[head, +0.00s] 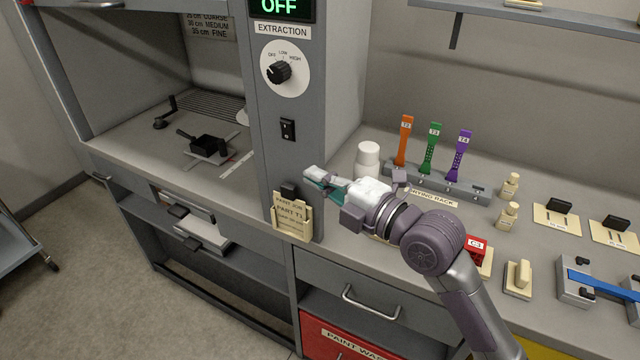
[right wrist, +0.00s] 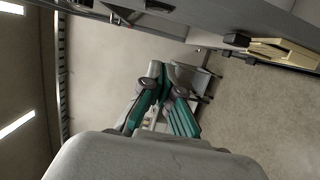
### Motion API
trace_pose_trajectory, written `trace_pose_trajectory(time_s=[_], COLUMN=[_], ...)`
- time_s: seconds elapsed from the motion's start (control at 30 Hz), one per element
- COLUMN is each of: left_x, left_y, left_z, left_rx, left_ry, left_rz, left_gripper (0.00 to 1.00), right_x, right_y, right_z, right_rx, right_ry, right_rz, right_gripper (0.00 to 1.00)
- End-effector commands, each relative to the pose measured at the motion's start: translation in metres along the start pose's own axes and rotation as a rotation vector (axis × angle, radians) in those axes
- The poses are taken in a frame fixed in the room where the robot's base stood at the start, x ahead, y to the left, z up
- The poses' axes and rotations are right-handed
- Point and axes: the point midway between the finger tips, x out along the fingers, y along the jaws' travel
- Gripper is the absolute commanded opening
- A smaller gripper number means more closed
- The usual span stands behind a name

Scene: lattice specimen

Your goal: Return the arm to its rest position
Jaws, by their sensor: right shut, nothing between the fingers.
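My right arm (head: 435,240) comes in from the lower right and reaches left over the front of the bench. My right gripper (head: 318,180) is at its end, pointing left, in front of the grey column between hood and bench. It is shut and holds nothing. In the right wrist view its green-padded fingers (right wrist: 168,110) show against the floor. The card holder (head: 293,216) with paper cards hangs on the column just below the gripper, apart from it; it also shows in the right wrist view (right wrist: 285,52). My left gripper does not show.
A white bottle (head: 367,160) stands behind my forearm. The drying rack (head: 450,187) holds orange, green and purple tagged strips. Small bottles, card stands and a blue-handled device (head: 600,283) are at the right. A fume hood (head: 165,110) is at the left.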

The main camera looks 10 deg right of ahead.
Motion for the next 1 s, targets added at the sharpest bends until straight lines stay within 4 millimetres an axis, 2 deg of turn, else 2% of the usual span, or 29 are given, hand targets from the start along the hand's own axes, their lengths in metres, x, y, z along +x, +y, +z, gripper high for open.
trace_pose_trajectory(time_s=[0.27,0.5,0.6,0.67,0.77,0.8,0.87,0.9,1.0], left_x=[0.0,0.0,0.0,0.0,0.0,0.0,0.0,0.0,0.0], left_y=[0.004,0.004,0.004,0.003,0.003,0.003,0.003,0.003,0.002], left_z=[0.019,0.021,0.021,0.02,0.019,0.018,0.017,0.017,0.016], left_rx=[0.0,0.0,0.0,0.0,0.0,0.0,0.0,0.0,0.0], left_ry=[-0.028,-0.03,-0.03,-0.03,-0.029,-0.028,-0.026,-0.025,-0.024], left_rz=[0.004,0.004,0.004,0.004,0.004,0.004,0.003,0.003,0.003], left_gripper=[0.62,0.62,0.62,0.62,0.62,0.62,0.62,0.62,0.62], right_x=[-0.003,-0.003,-0.005,-0.011,-0.032,-0.045,-0.07,-0.088,-0.134], right_y=[0.0,0.0,-0.012,-0.031,-0.083,-0.109,-0.148,-0.171,-0.217], right_z=[0.0,0.0,0.0,-0.002,-0.005,-0.007,-0.011,-0.014,-0.021], right_rx=[0.001,0.002,0.047,0.124,0.348,0.464,0.647,0.767,1.015], right_ry=[-0.001,-0.001,-0.012,-0.033,-0.116,-0.173,-0.281,-0.365,-0.577], right_rz=[0.0,-0.001,-0.029,-0.078,-0.211,-0.275,-0.371,-0.425,-0.521], right_gripper=[0.0,0.0,0.0,0.0,0.0,0.0,0.0,0.0,0.0])
